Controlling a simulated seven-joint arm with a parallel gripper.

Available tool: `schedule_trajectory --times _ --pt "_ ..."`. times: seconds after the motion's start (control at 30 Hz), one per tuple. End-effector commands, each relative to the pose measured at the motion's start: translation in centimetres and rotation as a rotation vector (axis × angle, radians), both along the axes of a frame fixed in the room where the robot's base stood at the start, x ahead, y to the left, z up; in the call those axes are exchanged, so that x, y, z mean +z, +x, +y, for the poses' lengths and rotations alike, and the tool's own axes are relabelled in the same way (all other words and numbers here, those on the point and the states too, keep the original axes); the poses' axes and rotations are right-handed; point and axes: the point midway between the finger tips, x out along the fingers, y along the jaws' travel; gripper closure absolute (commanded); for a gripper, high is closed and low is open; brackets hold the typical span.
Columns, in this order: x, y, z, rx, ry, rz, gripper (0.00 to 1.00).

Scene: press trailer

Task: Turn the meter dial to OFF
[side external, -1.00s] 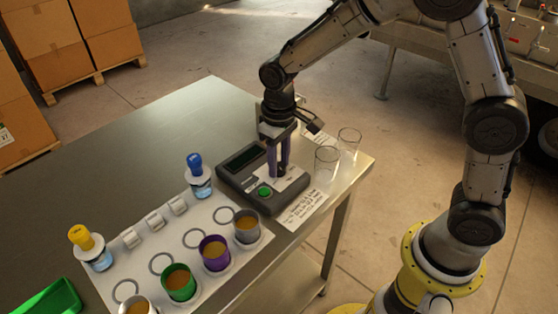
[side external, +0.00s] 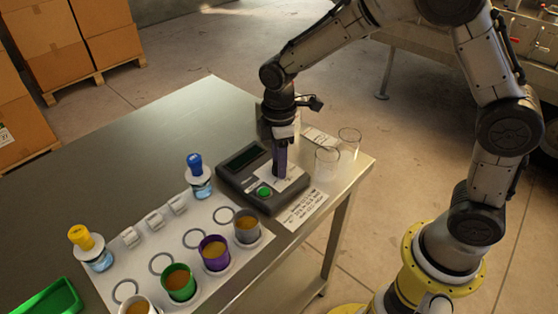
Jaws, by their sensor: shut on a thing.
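The meter (side external: 235,183) is a dark grey box with a dark screen (side external: 244,157), a white face panel and a green button (side external: 264,192). It stands on the steel table beside the white sample board. My gripper (side external: 280,174) points straight down over the right part of the panel, its fingers shut on the dial. The dial itself is hidden between the fingers, so its pointer and the OFF mark cannot be read.
Two clear glasses (side external: 327,162) stand right of the meter, near the table's edge. A printed card (side external: 304,208) lies in front of it. The white board (side external: 217,265) holds several coloured cups and two dropper bottles (side external: 200,176). The table's back left is clear.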

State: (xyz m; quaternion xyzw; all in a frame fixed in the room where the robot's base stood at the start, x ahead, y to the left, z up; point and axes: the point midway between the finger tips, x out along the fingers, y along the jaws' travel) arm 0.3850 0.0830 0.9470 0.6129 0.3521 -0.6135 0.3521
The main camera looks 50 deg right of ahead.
Motion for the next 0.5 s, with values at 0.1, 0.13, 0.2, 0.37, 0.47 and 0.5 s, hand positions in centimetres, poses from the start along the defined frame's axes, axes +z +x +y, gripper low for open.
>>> schedule_trajectory --times 0.1,0.13,0.2,0.37,0.47,0.5 --pt "0.2 0.1 0.02 0.108 0.001 -0.005 1.0" --pt "0.21 0.12 0.02 0.136 0.001 -0.005 1.0" --pt "0.21 0.11 0.03 0.197 0.001 -0.005 1.0" --pt "0.2 0.09 0.03 0.323 0.001 -0.005 1.0" --pt "0.22 0.1 0.03 0.389 0.001 -0.005 1.0" --pt "0.23 0.1 0.03 0.412 0.001 -0.005 1.0"
